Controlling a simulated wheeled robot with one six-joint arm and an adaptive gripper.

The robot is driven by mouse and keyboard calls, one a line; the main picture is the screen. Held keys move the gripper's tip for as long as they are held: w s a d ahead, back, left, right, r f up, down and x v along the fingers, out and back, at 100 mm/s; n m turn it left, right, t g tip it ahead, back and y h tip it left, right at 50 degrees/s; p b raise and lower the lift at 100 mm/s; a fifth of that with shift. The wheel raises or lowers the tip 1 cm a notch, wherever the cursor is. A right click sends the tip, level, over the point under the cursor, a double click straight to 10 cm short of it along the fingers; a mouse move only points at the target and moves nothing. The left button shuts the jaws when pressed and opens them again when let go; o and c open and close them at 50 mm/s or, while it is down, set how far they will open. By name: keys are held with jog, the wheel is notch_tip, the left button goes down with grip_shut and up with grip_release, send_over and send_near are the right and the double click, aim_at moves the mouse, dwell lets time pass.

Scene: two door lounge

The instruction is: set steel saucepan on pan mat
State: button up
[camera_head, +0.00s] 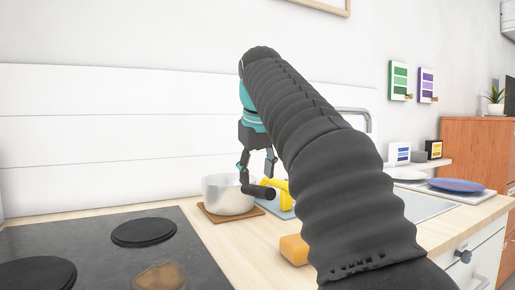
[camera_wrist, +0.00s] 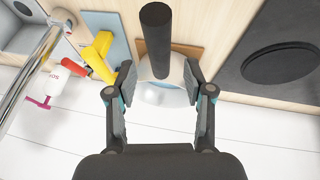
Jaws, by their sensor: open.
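The steel saucepan (camera_head: 227,198) stands upright on the brown pan mat (camera_head: 217,216) on the worktop, just right of the hob. Its black handle (camera_head: 260,192) points toward the right front. My gripper (camera_head: 256,180) is open and hangs beside the pan at the handle. In the wrist view the saucepan (camera_wrist: 162,92) shows between my open fingers (camera_wrist: 160,85), and the handle (camera_wrist: 156,40) runs up the picture between them, not clasped. A brown strip of the mat (camera_wrist: 193,49) shows around it. My arm covers part of the worktop in the head view.
The dark hob (camera_head: 100,245) lies left of the pan. A yellow object (camera_wrist: 97,52) on a blue-grey mat (camera_wrist: 116,24) stands on the pan's other side, close by. An orange block (camera_head: 294,249) lies nearer the front. The sink (camera_head: 425,206) and tap (camera_head: 368,115) are to the right.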

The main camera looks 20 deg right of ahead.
jog(key=shift+v, duration=2.95)
